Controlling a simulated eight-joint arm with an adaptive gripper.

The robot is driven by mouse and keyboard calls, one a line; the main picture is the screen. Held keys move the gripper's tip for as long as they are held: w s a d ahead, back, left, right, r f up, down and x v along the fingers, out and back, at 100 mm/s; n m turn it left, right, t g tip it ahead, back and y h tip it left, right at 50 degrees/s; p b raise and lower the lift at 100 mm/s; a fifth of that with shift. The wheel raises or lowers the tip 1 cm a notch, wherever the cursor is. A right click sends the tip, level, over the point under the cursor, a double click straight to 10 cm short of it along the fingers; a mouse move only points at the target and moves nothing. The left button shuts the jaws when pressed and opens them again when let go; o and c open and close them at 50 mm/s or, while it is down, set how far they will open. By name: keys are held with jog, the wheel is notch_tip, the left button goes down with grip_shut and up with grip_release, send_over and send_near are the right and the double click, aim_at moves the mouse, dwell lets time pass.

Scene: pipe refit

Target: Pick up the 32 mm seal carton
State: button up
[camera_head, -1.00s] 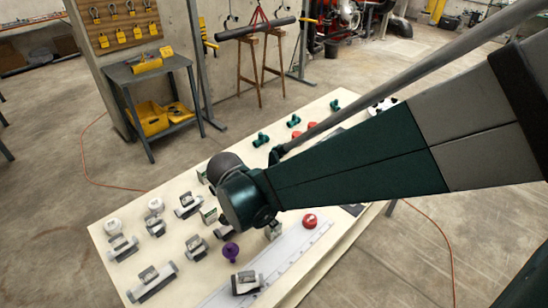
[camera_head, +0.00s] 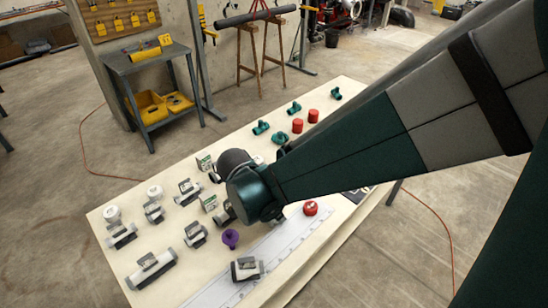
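Two small white-and-green cartons stand on the cream table. One carton (camera_head: 205,163) is just left of my dark round wrist parts, and the other carton (camera_head: 208,203) is nearer the front, left of my wrist. Their print is too small to read, so I cannot tell which is the 32 mm seal carton. My arm reaches in from the right over the table and its wrist hides the table beneath. My gripper's fingers are mostly hidden behind the wrist. I cannot see whether they are open or shut or touch anything.
Grey pipe fittings (camera_head: 152,270), white rings (camera_head: 112,213) and a purple part (camera_head: 230,238) lie around the cartons. A red cap (camera_head: 310,208) is right of my wrist. Green fittings (camera_head: 261,127) and red cylinders (camera_head: 298,126) stand toward the back. A pale ruled strip (camera_head: 290,240) lies along the front edge.

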dwell(0.4)
jog(key=c, duration=1)
jog(key=shift+r, duration=0.2)
jog(key=shift+r+p, duration=1.55)
jog(key=shift+r, duration=3.3)
